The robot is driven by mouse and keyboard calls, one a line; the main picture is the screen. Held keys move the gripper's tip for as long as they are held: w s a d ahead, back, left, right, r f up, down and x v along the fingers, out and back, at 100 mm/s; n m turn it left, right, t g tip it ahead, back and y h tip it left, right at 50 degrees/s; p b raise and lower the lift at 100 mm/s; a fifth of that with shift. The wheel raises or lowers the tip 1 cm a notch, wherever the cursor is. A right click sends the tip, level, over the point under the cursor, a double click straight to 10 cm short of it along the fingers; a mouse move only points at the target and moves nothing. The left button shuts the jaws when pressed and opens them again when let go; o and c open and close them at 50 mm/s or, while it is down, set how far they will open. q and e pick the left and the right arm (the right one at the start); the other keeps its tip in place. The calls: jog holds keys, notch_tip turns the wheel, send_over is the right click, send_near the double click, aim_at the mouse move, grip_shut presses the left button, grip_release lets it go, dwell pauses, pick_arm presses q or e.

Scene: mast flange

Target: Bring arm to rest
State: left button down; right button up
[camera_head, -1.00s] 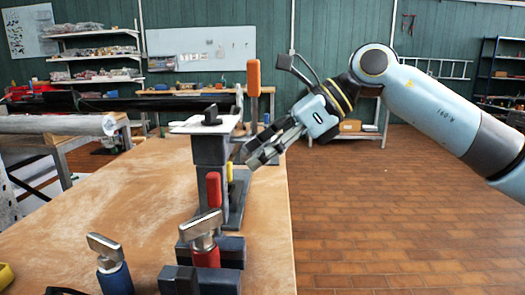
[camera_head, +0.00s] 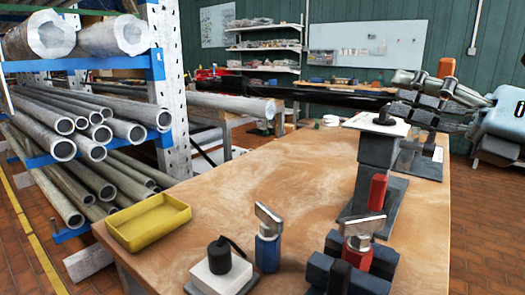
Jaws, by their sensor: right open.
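My right gripper (camera_head: 412,102) shows at the right edge, with its pale blue wrist body (camera_head: 502,118) cut off by the frame. Its dark grey fingers point left and are spread apart, with nothing seen between them. In the picture they appear just behind and above a dark post (camera_head: 376,165) that carries a white plate (camera_head: 378,126) with a small black block on top. I cannot tell whether the fingers touch anything. My left gripper is not in view.
A wooden table (camera_head: 290,185) holds a yellow tray (camera_head: 148,221), a blue-handled clamp (camera_head: 267,245), a red-handled clamp (camera_head: 358,250) and a white box with a black knob (camera_head: 220,268). A rack of metal pipes (camera_head: 100,130) stands left. The table's middle is clear.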

jog(key=d+m+t+h, duration=0.85)
jog(key=m+h, duration=0.25)
jog(key=m, duration=0.7)
jog(key=s+d+f+m+g+h, duration=0.3)
jog(key=f+m+g+h, duration=0.1)
jog(key=f+m, duration=0.45)
jog(key=s+d+f+m+g+h, duration=0.3)
jog(key=d+f+m+g+h, duration=0.15)
jog(key=f+m, duration=0.35)
jog(key=s+a+f+m+g+y, duration=0.2)
jog(key=s+a+f+g, duration=0.25)
jog(key=s+f, duration=0.35)
jog(key=s+a+f+m+g+y, duration=0.2)
jog(key=s+a+f+g, duration=0.25)
jog(key=s+f, duration=0.4)
jog(key=s+d+f+g, duration=0.1)
jog(key=s+f, duration=0.1)
jog(key=f, duration=0.9)
jog(key=s+d+f+g, duration=0.1)
jog(key=d+f, duration=0.1)
jog(key=f, duration=1)
jog(key=s+d+f+g, duration=0.1)
jog(key=s+f, duration=1.6)
jog(key=s, duration=0.1)
jog(key=shift+s, duration=0.35)
jog(key=shift+f+h, duration=0.1)
jog(key=shift+h, duration=0.15)
